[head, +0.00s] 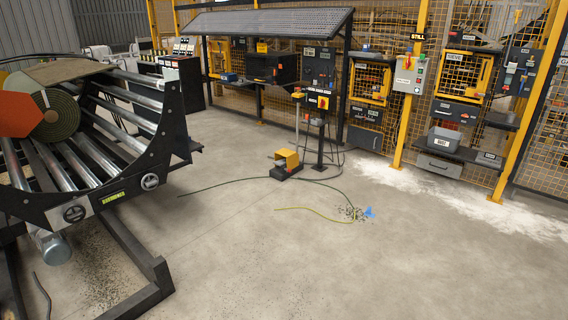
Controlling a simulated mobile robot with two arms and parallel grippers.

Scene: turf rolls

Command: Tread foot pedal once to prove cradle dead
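The foot pedal (286,164) sits on the concrete floor near the middle of the view. It has a yellow hood over a dark base, and a cable runs from it. The cradle (150,135) stands at the left, with black curved side plates and several shiny metal rollers. A turf roll (58,118) lies in it, seen end-on, with an orange-red part at its left. Whether the rollers turn cannot be told from one frame. Neither of my grippers is in view.
A post with a red-and-yellow switch box (320,102) stands behind the pedal. Cables (230,180) cross the floor to a patch of debris with a blue scrap (369,212). Yellow mesh fencing (400,120) with boxes and shelves lines the back. Open floor (260,265) lies in front.

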